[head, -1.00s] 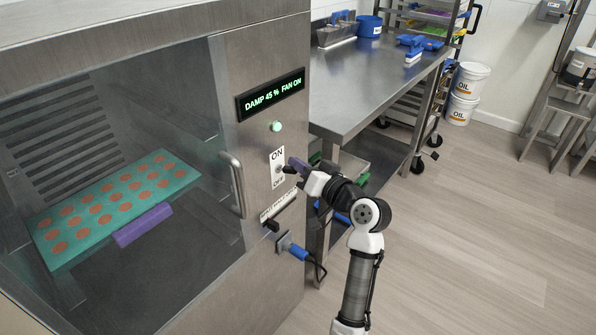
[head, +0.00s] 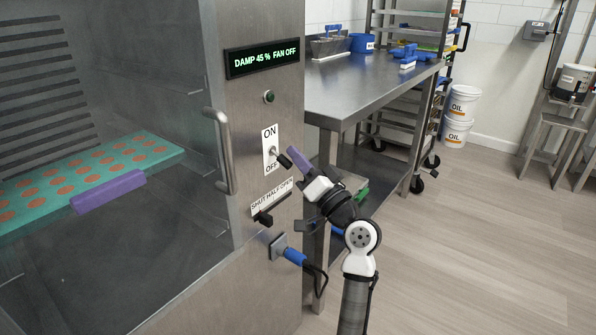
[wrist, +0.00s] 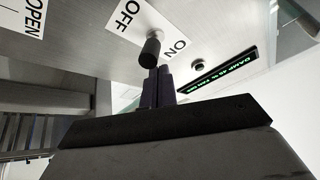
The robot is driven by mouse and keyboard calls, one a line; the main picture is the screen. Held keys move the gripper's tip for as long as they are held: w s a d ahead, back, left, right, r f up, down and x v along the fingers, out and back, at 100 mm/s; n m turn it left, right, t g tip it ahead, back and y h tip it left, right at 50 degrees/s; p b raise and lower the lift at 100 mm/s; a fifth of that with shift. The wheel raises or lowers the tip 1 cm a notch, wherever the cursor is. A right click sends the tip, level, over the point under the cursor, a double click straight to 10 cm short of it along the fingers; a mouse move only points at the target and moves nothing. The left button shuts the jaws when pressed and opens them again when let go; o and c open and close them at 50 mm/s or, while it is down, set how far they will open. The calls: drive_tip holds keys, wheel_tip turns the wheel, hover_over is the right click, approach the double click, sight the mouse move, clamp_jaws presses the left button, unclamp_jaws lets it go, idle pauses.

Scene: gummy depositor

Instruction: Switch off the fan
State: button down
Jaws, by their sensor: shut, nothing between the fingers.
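The fan switch (head: 281,157) is a black-tipped toggle on a white ON/OFF plate (head: 269,149) on the steel cabinet front. Its lever tilts down toward OFF. The display (head: 263,57) reads "DAMP 45 % FAN OFF", and the round lamp (head: 269,97) below it is dark. My gripper (head: 297,157), with purple fingers, is shut and empty, right beside the toggle's tip. In the wrist view the toggle's black knob (wrist: 150,50) is just beyond the shut fingertips (wrist: 158,72); I cannot tell whether they touch.
A cabinet door handle (head: 222,150) stands left of the switch. Below are a SHUT/HALF/OPEN slider (head: 264,218) and a blue plug (head: 294,256) with a cable. A steel table (head: 370,85) stands behind my arm.

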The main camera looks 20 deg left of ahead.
drive_tip(key=shift+s+r, duration=0.1)
drive_tip(key=shift+r, duration=0.15)
drive_tip(key=b+v, duration=0.4)
drive_tip(key=v, duration=0.3)
drive_tip(key=shift+d+f, duration=0.2)
drive_tip(key=shift+f, duration=0.05)
drive_tip(key=shift+s+r, duration=0.1)
